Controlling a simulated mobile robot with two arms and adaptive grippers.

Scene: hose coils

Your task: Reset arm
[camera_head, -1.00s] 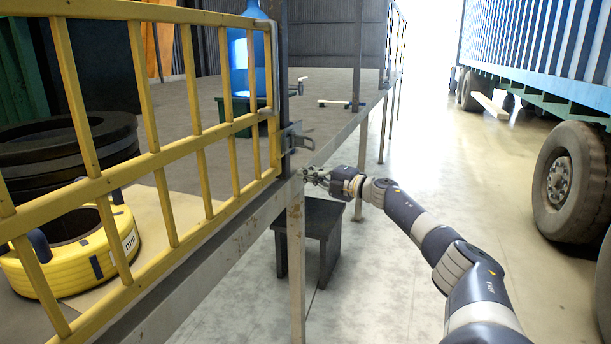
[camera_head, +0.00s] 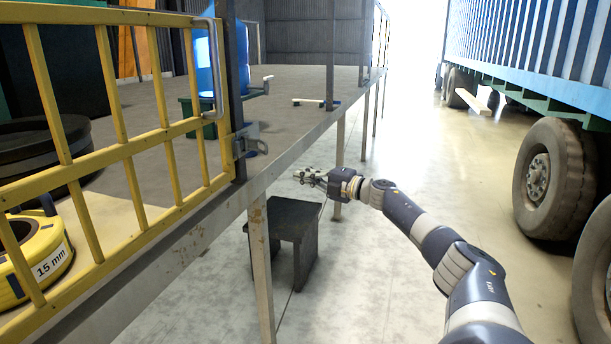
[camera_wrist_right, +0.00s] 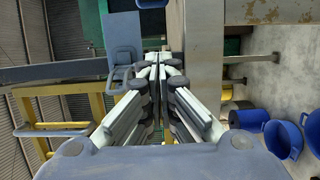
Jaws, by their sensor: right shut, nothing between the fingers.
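My right arm comes in from the lower right in the head view. Its gripper (camera_head: 299,176) points left, a little off the raised platform's edge and above a dark stool. In the right wrist view the right gripper (camera_wrist_right: 161,58) has its fingers together with nothing between them. The yellow gate (camera_head: 126,148) stands along the platform edge at left. Its grey latch (camera_head: 245,139) is left of the gripper and apart from it. The latch plate also shows in the right wrist view (camera_wrist_right: 122,38). My left gripper is not in view.
The dark stool (camera_head: 291,222) stands on the floor by a platform post (camera_head: 261,270). A yellow hose coil (camera_head: 37,262) marked 15 mm lies behind the gate. A blue bottle (camera_head: 204,68) stands farther back. A truck (camera_head: 540,80) is at right, with free floor between.

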